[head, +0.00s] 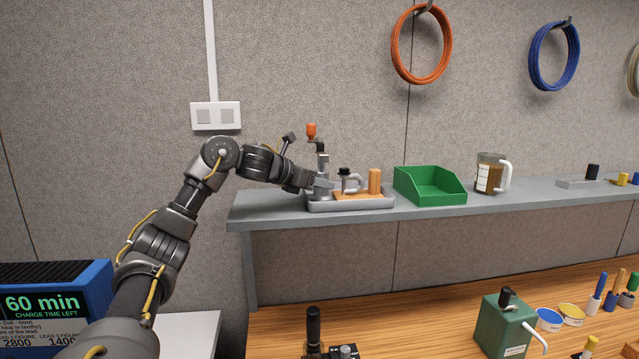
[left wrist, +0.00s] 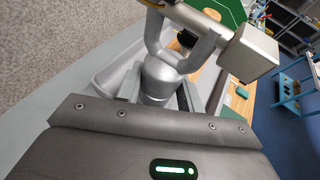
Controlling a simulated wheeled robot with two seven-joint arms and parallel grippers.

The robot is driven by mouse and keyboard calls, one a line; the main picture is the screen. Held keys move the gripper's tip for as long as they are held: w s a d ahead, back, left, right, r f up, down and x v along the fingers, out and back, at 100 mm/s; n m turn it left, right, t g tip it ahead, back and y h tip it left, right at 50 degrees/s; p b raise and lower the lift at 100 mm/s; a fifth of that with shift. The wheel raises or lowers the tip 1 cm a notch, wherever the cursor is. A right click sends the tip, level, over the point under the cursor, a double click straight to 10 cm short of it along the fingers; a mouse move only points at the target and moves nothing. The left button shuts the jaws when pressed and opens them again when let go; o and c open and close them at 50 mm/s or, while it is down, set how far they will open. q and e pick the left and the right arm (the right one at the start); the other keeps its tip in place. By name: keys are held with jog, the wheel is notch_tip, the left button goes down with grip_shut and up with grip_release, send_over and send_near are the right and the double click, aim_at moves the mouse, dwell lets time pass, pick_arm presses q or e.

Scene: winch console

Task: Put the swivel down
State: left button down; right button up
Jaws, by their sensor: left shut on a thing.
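The swivel (head: 322,163) is a silver metal piece at the left end of a grey tray (head: 350,204) on the shelf. My left gripper (head: 322,183) is shut on it, reaching in from the left. In the left wrist view the swivel's rounded body (left wrist: 162,80) is between the fingers, with a forked loop above it. I cannot tell whether its base touches the tray. A black crank with an orange knob (head: 311,131) shows just above the swivel; whether they are joined is unclear. My right gripper is not in view.
The tray also holds a grey black-topped fitting (head: 346,177) and an orange-brown cylinder (head: 375,181). A green bin (head: 430,187) and a jug (head: 491,174) stand to the right on the shelf (head: 290,212). Below, the wooden bench (head: 405,315) has a green box (head: 503,325).

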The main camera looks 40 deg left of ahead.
pick_arm(q)
jog(key=shift+d+r, duration=0.1)
jog(key=shift+d, duration=0.05)
jog(key=c, duration=1.3)
grip_release()
jog(key=o, duration=0.4)
jog(key=shift+s+r+b, duration=0.15)
jog(key=shift+s+b, duration=0.15)
jog(key=shift+s, duration=0.15)
jog(key=b+v, duration=0.1)
jog(key=v, duration=0.9)
jog(key=shift+b, duration=0.35)
jog(key=shift+s+r, duration=0.25)
jog(key=shift+s, duration=0.35)
